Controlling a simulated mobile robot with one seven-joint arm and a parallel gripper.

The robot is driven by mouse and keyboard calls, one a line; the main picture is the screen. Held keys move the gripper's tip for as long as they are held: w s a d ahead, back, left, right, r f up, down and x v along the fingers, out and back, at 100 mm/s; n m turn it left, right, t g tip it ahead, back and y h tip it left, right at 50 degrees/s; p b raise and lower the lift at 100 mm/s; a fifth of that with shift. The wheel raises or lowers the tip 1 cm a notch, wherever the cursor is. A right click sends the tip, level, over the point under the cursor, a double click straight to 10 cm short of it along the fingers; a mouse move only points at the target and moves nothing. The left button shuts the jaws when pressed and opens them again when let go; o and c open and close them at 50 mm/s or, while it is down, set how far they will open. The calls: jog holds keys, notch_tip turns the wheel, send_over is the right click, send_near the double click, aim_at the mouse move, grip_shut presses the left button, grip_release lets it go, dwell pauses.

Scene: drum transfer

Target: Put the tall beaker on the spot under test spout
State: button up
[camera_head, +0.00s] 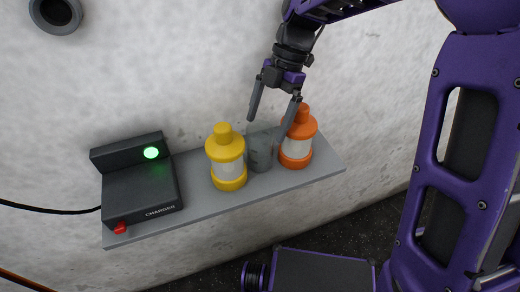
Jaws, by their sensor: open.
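A grey, translucent beaker (260,154) stands upright on the shelf (212,203), between a yellow bottle (227,168) and an orange bottle (297,149). It is the only beaker in view. My gripper (271,122) is open and points down above the beaker. Its left finger is over the gap by the yellow bottle, and its right finger overlaps the orange bottle in the picture. I cannot tell whether that finger touches it. No spot or spout labelled as test is visible.
A black charger (137,185) with a green light and a red button fills the shelf's left end. A dark round pipe opening (55,13) is in the wall at upper left. The shelf's front strip and right end are bare.

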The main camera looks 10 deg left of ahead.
aim_at(252, 163)
jog(key=x, duration=0.8)
jog(key=shift+s, duration=0.1)
jog(key=c, duration=1.4)
jog(key=shift+r, duration=0.1)
